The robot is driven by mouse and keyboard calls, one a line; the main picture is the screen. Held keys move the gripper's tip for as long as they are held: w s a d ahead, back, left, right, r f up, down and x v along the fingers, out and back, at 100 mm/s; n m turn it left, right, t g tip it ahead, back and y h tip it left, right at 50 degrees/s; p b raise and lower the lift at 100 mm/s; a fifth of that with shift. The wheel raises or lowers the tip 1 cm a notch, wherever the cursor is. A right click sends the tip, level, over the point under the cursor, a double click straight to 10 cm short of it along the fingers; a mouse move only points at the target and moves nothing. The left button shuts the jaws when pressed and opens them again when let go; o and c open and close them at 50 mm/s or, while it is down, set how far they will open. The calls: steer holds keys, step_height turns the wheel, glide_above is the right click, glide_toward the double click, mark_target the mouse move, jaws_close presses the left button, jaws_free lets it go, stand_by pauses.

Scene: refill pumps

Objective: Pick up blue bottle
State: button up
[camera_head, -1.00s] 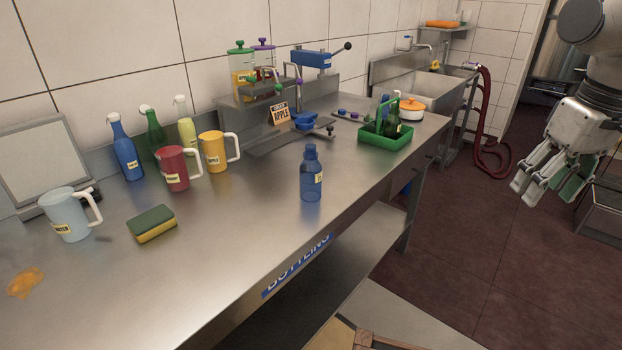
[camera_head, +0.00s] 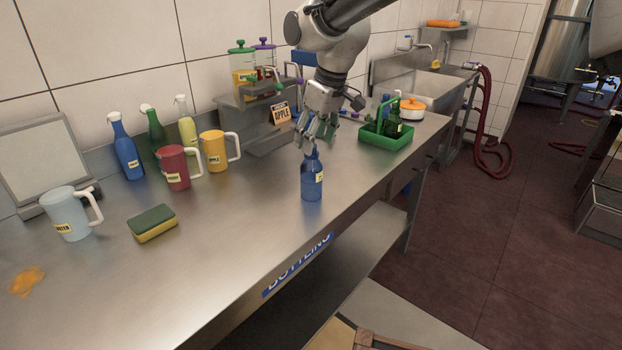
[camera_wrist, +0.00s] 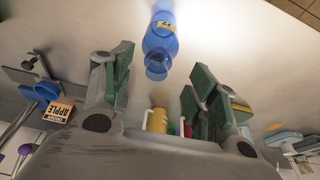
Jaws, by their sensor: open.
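A translucent blue bottle (camera_head: 312,178) with a pale label stands upright near the front edge of the steel counter. My gripper (camera_head: 310,140) is above and just behind the bottle's top in the head view, fingers pointing down. In the wrist view, the blue bottle (camera_wrist: 160,45) lies beyond and between the spread fingers of my gripper (camera_wrist: 158,85). The gripper is open and empty. A second, darker blue bottle (camera_head: 125,150) with a white cap stands at the back left by the wall.
Behind are a filling stand (camera_head: 262,115) and an APPLE sign (camera_head: 281,112). A green caddy (camera_head: 386,137) with bottles stands to the right. Left are a red jug (camera_head: 174,168), a yellow jug (camera_head: 214,152) and a sponge (camera_head: 152,224). Bare counter surrounds the bottle's left side.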

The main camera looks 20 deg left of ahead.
mark_target(311, 172)
steer(key=x, duration=0.5)
steer(key=shift+w, duration=0.15)
jaws_close()
